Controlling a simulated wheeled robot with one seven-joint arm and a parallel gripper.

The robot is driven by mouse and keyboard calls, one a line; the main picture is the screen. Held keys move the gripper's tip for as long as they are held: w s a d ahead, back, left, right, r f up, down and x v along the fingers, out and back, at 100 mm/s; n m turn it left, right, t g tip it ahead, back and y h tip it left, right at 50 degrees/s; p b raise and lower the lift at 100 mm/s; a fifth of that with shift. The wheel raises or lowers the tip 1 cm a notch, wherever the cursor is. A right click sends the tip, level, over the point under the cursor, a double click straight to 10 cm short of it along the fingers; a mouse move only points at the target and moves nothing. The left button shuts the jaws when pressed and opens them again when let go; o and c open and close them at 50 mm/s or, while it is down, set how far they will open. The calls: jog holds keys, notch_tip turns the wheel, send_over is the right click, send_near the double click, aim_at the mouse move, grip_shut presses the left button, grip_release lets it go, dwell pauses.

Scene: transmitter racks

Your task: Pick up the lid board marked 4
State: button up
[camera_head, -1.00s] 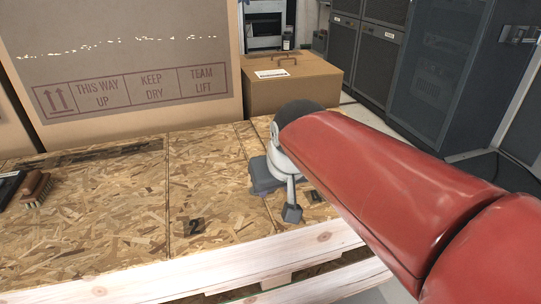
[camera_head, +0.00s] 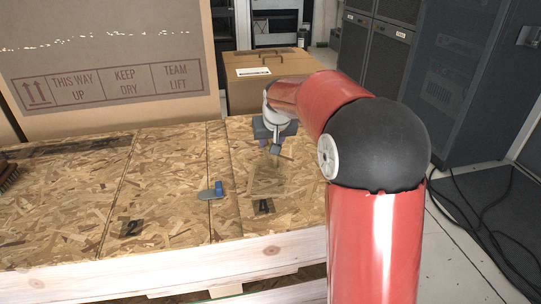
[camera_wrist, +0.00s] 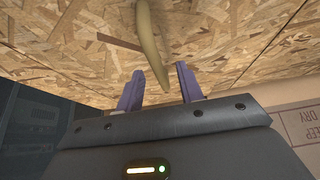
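Wooden chipboard lid boards lie side by side on a pale timber crate. The right-hand board (camera_head: 290,192) has a small dark number mark (camera_head: 263,206) near its front edge, too small to read surely. The board to its left (camera_head: 165,175) is marked 2 (camera_head: 131,228). No clear 4 is readable. My gripper (camera_head: 275,148) is over the far part of the right-hand board. In the wrist view its two purple fingers (camera_wrist: 158,88) are apart. A tan, curved, rope-like strip (camera_wrist: 152,45) hangs in front of the gap between them, against the chipboard; contact is unclear.
A brush (camera_head: 8,176) lies at the far left. Cardboard boxes (camera_head: 110,45) (camera_head: 240,95) stand behind the crate. Cables (camera_head: 490,200) lie on the floor at right.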

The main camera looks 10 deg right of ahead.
jog(key=shift+x, duration=1.3)
jog(key=shift+r, duration=0.1)
grip_shut()
jog(key=shift+r, duration=0.1)
